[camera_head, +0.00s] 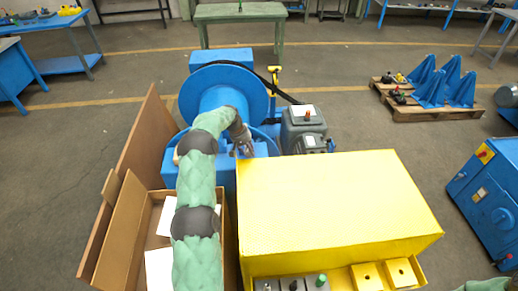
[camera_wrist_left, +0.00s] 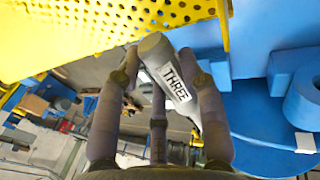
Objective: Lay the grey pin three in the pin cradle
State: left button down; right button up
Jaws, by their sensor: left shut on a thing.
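The grey pin three (camera_wrist_left: 172,78), a light grey cylinder with a white label reading THREE, is held tilted between the fingers of my left gripper (camera_wrist_left: 163,62). In the head view, my left gripper (camera_head: 243,146) is over the blue machine, just behind the yellow guard's left back corner. The pin is too small and covered to make out there. I cannot pick out the pin cradle for certain in either view. My right gripper is not in view.
The large yellow guard (camera_head: 330,200) stands right of my left arm; its perforated side (camera_wrist_left: 90,25) is close in the wrist view. A blue drum (camera_head: 222,92) and grey motor (camera_head: 303,128) stand behind. A brown box (camera_head: 122,225) is at left.

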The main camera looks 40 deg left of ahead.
pick_arm(q)
jog(key=shift+a, duration=0.35)
jog(key=shift+f+b, duration=0.9)
jog(key=shift+f, duration=1.9)
jog(key=shift+f+b, duration=0.7)
jog(key=shift+f, duration=0.35)
jog(key=c, duration=0.7)
grip_release()
jog(key=shift+s, duration=0.1)
jog(key=shift+d+f, duration=0.1)
jog(key=v, duration=1.2)
